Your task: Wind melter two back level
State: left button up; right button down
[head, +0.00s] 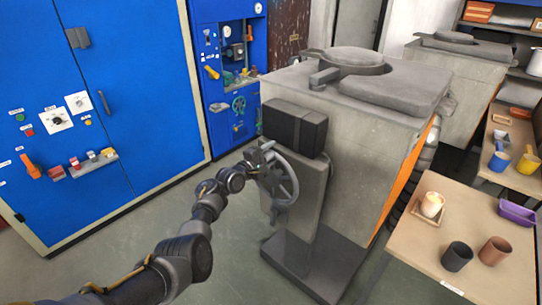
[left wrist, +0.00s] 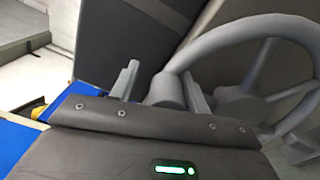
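The near melter (head: 385,130) is a large grey box with a round collar and lid on top, an orange side and a dark base. I cannot tell from these views how far its body is off level. A grey spoked handwheel (head: 289,185) is on its front, under a black box. My left gripper (head: 256,170) is at the left side of the wheel's rim. My right gripper is out of view.
A second grey melter (head: 455,85) stands behind at the right. A wooden table (head: 425,245) at the right holds cups, a candle-like item on a small tray and a purple bin. Blue cabinets (head: 140,110) line the left. Floor is clear between the cabinets and melter.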

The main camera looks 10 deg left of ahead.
pick_arm(q)
jog(key=shift+o, duration=0.2)
jog(key=shift+s+d, duration=0.1)
jog(key=shift+d, duration=0.1)
jog(key=shift+s+a+f, duration=0.15)
jog(key=shift+s+a, duration=0.15)
jog(key=v, duration=1)
jog(key=shift+d, duration=0.15)
